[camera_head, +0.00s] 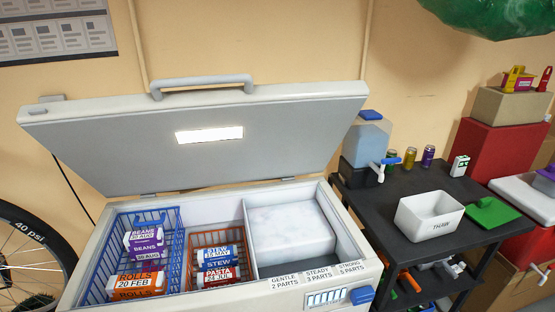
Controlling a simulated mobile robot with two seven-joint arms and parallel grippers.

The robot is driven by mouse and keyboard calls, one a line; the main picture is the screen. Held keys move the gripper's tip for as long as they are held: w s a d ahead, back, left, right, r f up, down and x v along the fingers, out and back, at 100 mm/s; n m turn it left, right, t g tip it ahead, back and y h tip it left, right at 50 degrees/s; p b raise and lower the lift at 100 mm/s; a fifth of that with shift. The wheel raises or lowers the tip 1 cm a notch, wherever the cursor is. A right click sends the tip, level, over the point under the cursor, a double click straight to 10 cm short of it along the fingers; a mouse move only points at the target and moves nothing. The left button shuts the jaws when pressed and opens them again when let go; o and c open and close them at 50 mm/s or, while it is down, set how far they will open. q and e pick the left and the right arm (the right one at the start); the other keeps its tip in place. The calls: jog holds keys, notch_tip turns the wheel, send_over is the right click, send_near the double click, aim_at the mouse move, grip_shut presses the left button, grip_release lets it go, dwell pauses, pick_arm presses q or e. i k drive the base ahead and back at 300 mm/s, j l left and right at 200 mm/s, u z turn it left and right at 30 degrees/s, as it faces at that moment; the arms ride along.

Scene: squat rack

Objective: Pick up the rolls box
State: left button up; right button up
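The rolls box (136,282) is orange and white, with the label "ROLLS 20 FEB". It lies in the front part of the blue wire basket (171,222), at the left end of the open chest freezer (217,203). Its lower front is partly hidden by the basket and freezer wall. A purple and white beans box (146,240) is behind it in the same basket, close by. Neither of my grippers is in view.
An orange basket (190,266) beside the blue one holds stew (217,256) and pasta (218,275) boxes. The raised freezer lid (200,150) leans over the back. A black cart (385,206) with a white thaw bin (429,217) stands right.

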aim_at(121, 287)
jog(key=u, duration=1.35)
jog(key=i+j+z, duration=0.15)
jog(key=z, duration=0.25)
jog(key=i+j+z, duration=0.1)
jog(key=j+z, duration=0.6)
jog(key=z, duration=0.15)
jog(key=i, duration=0.05)
